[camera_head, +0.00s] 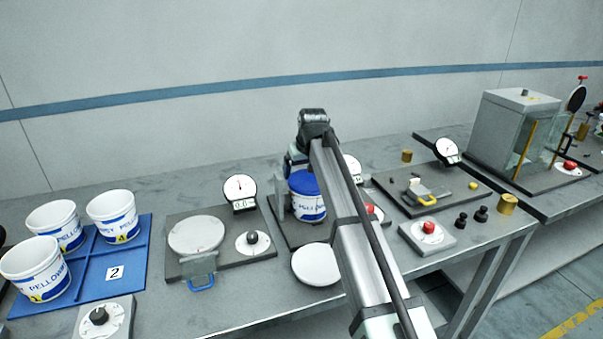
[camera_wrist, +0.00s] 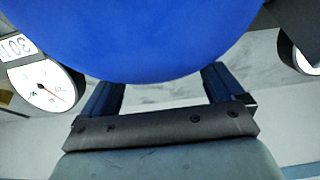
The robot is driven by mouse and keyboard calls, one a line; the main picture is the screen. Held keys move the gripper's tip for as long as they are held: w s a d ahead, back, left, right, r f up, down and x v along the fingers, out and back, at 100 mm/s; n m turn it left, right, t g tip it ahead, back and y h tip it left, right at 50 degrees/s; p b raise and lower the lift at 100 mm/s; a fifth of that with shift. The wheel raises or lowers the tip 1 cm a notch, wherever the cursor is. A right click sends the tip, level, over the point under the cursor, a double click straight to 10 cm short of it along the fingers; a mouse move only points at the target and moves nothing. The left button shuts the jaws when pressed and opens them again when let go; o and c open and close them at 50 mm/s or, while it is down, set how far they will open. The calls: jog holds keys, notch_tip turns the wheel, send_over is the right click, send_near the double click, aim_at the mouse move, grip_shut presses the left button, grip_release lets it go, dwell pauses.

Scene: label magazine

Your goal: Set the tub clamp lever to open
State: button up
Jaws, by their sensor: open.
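A white tub (camera_head: 309,208) with a blue lid (camera_head: 304,182) stands on a dark station plate (camera_head: 283,232). A grey upright part (camera_head: 280,203) stands at its left side, possibly part of the clamp. I cannot make out the clamp lever; my arm covers the tub's right side. My gripper (camera_head: 292,168) is at the tub's back left, near lid height. In the wrist view the blue lid (camera_wrist: 150,35) fills the top middle and hides the fingertips of my open gripper (camera_wrist: 162,85). I cannot tell whether the fingers touch the tub.
A dial gauge (camera_head: 239,188) and a knob plate (camera_head: 252,240) stand left of the tub. A white round disc (camera_head: 316,264) lies in front. Open white tubs stand on a blue tray (camera_head: 137,262) at far left. A red-button box (camera_head: 428,236) sits to the right.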

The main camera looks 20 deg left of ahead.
jog(key=shift+x, duration=0.8)
jog(key=shift+c, duration=0.4)
jog(key=c, duration=1.4)
jog(key=shift+c, duration=0.2)
jog(key=shift+w+a+r, duration=0.35)
jog(key=shift+w, duration=0.05)
jog(key=shift+w+a+r, duration=0.25)
jog(key=shift+w+a, duration=0.3)
jog(key=shift+w+a+r, duration=0.15)
jog(key=shift+w+a, duration=0.75)
jog(key=shift+a, duration=0.05)
